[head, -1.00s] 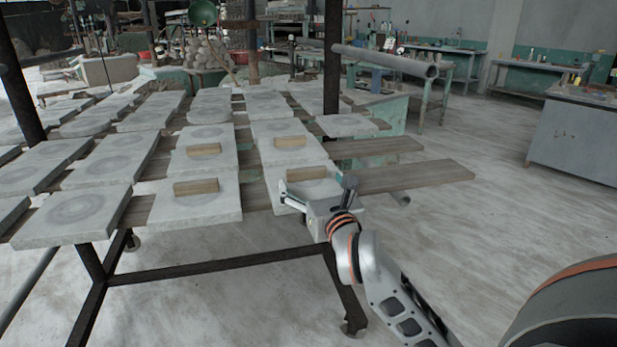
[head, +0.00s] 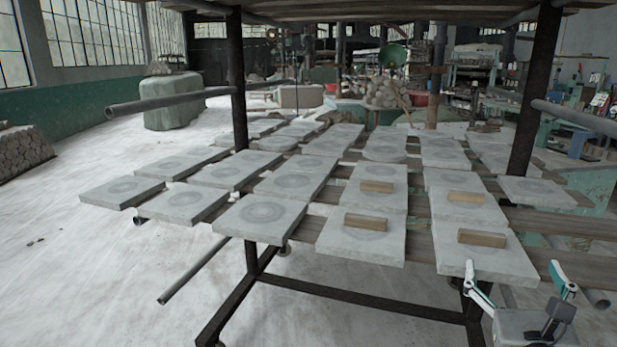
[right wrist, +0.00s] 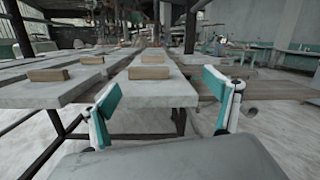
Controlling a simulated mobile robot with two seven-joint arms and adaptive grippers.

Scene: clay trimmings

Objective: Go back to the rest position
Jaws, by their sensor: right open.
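My right gripper (head: 513,272) is open and empty at the lower right of the head view, just off the front edge of the slab table. Its two fingers also frame the right wrist view (right wrist: 160,92). Beyond it a tan wooden block (head: 482,238) lies flat on the front right grey slab (head: 450,258), apart from the fingers. The same block shows between and beyond the fingers in the right wrist view (right wrist: 149,72). Other tan blocks lie on slabs nearby, such as the front middle block (head: 366,221). My left gripper is in neither current view.
Several grey slabs with round marks (head: 262,212) rest on planks over a dark metal frame (head: 350,297). A dark post (head: 535,90) and a grey pipe (head: 575,116) stand at the right. Open floor (head: 90,270) lies to the left.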

